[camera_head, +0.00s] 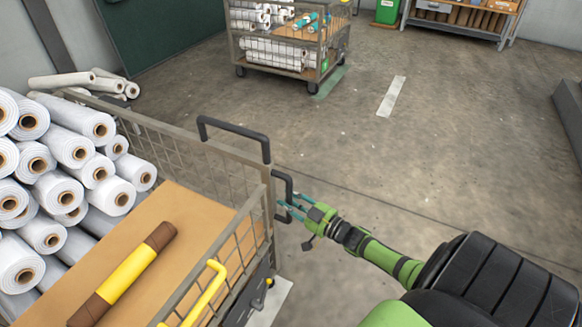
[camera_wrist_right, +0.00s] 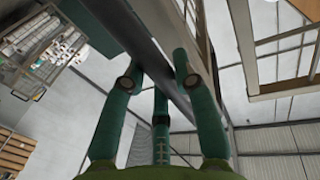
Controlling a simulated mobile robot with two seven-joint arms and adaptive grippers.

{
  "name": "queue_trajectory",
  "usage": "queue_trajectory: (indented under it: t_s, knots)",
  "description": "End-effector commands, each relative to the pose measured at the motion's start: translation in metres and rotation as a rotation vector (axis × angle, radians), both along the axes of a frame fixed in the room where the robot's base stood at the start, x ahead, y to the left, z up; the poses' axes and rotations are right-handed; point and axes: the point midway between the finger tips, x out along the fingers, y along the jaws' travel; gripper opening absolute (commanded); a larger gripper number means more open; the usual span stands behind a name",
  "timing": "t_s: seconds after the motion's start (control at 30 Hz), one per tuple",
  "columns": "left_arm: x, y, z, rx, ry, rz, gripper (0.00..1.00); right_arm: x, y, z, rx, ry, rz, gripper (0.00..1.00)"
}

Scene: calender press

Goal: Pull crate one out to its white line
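The near wire crate (camera_head: 175,140) stands at the left, holding white rolls. Which crate is crate one cannot be read. A dark upright handle (camera_head: 289,186) sticks out from its right end. My right gripper (camera_head: 288,209) is at the lower part of this handle, its teal fingers spread and straight. In the right wrist view, a dark bar (camera_wrist_right: 155,50) crosses between the fingers (camera_wrist_right: 160,78); firm contact cannot be told. A white floor line (camera_head: 391,96) lies apart at the upper right; another white strip (camera_head: 271,303) shows beside the near crate. My left gripper is out of view.
Another wire crate (camera_head: 285,45) with rolls stands at the back. A yellow and brown roll (camera_head: 125,275) lies on the near crate's board. The middle floor is clear.

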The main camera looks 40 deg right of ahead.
Motion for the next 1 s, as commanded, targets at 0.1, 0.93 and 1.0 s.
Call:
queue_trajectory:
  t_s: [0.1, 0.93, 1.0]
  knots:
    - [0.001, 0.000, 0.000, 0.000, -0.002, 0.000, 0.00, 0.000, 0.000, 0.000, 0.000, -0.001, 0.001, 0.54]
    - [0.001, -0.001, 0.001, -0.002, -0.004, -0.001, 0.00, -0.086, -0.016, -0.001, -0.001, 0.003, 0.001, 0.54]
    - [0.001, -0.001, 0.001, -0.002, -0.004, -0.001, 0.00, -0.097, -0.019, -0.001, -0.001, 0.003, 0.000, 0.54]
